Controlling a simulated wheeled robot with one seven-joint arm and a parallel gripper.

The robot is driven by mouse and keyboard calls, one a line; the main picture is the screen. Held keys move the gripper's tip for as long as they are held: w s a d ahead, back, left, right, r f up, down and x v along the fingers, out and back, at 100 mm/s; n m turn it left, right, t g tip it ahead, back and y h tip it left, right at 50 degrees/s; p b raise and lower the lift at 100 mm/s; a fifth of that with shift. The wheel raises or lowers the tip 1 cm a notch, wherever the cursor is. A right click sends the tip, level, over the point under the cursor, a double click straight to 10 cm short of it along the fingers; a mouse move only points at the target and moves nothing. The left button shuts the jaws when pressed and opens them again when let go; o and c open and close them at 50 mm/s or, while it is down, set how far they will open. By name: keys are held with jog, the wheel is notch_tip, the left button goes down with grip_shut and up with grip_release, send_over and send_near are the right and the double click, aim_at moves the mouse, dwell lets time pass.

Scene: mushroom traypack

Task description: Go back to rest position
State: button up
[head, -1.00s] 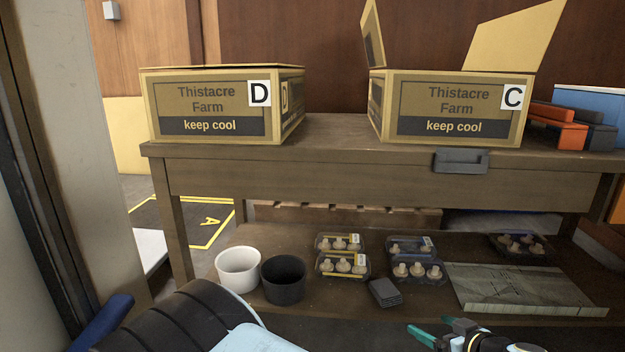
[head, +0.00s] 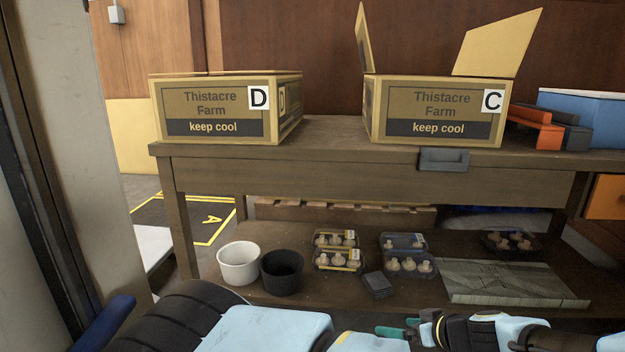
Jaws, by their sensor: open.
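My gripper (head: 401,327) is low at the bottom edge of the head view, with its green fingertips pointing left. It is open and I see nothing between the fingers. It is in front of the workbench (head: 370,176), below the lower shelf's front edge in the picture and apart from the goods there. My light-blue and black arm links cross the bottom of the view.
Carton D (head: 212,112) and open-flapped carton C (head: 436,112) stand on the bench top. The lower shelf holds a white pot (head: 238,264), a black pot (head: 283,273), several mushroom trays (head: 408,272), a dark stack (head: 378,285) and a grey-green panel (head: 515,283).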

jog(key=a+r+g+p, duration=0.2)
jog(key=a+r+g, duration=0.15)
jog(key=a, duration=0.25)
jog(key=a+r+g+p, duration=0.1)
jog(key=a+r+g, duration=0.1)
jog(key=a+g, duration=0.3)
jog(key=s+a+r+m+t+h+p, duration=0.1)
jog(key=a+r+m+h+p, duration=0.15)
jog(key=a+r, duration=0.75)
jog(key=s+a+r+m+h+p, duration=0.1)
jog(key=a+r+m+h+p, duration=0.15)
jog(key=a+r, duration=0.75)
jog(key=d+r+p, duration=0.2)
jog(key=r+p, duration=1.7)
jog(key=r, duration=0.1)
jog(key=d+r+p, duration=0.2)
jog(key=r+p, duration=1.7)
jog(key=r, duration=0.2)
jog(key=shift+w+d+r+h, duration=0.2)
jog(key=shift+r+h, duration=0.05)
jog(key=shift+h, duration=0.05)
